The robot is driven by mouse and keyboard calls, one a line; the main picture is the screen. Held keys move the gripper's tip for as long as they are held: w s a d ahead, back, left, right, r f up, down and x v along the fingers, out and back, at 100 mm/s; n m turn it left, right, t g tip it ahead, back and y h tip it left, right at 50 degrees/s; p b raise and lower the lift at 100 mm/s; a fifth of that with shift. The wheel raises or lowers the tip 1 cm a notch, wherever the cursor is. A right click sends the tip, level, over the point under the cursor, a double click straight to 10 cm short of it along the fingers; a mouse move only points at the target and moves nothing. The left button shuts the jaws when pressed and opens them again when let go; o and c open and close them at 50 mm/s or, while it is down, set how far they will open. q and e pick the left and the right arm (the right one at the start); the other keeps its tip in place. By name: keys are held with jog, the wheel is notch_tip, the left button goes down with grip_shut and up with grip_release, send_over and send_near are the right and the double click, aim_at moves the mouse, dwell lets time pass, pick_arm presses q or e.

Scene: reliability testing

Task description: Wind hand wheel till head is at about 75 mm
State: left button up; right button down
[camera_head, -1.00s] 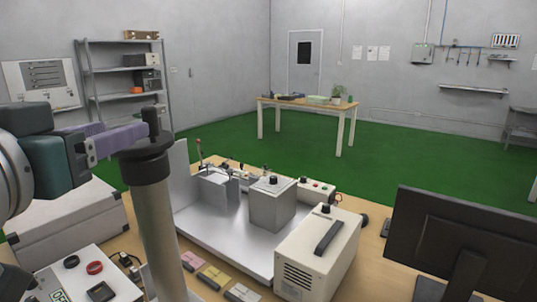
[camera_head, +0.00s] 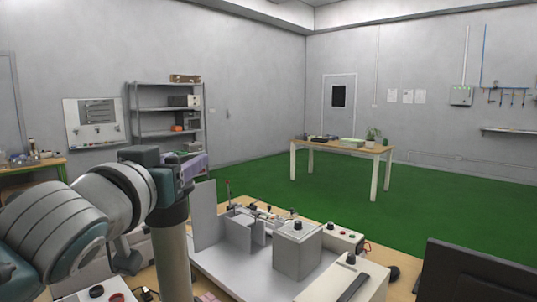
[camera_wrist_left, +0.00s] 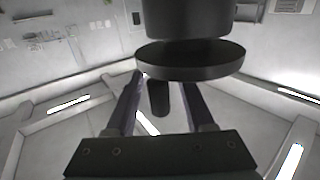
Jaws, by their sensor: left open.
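The hand wheel, a black disc, tops a grey upright column (camera_head: 173,262) at the left of the head view, where my left arm partly covers it. In the left wrist view the disc (camera_wrist_left: 190,62) is near and large, with a short black handle peg (camera_wrist_left: 159,100) on it. My left gripper (camera_head: 194,166) has purple fingers and is at the wheel. In the wrist view its open fingers (camera_wrist_left: 156,85) stand on either side of the peg; whether they touch it I cannot tell. No mm scale is readable. My right gripper is out of view.
Right of the column is a grey metal bench fixture with a box (camera_head: 297,252) and a cream instrument case (camera_head: 345,282). A dark monitor (camera_head: 470,272) stands at the lower right. A table (camera_head: 345,149) and shelves (camera_head: 165,112) are farther back, with free green floor between.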

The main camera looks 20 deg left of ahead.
pick_arm(q)
jog(key=shift+w, duration=0.1)
jog(key=shift+c, duration=0.2)
grip_shut()
dwell(0.4)
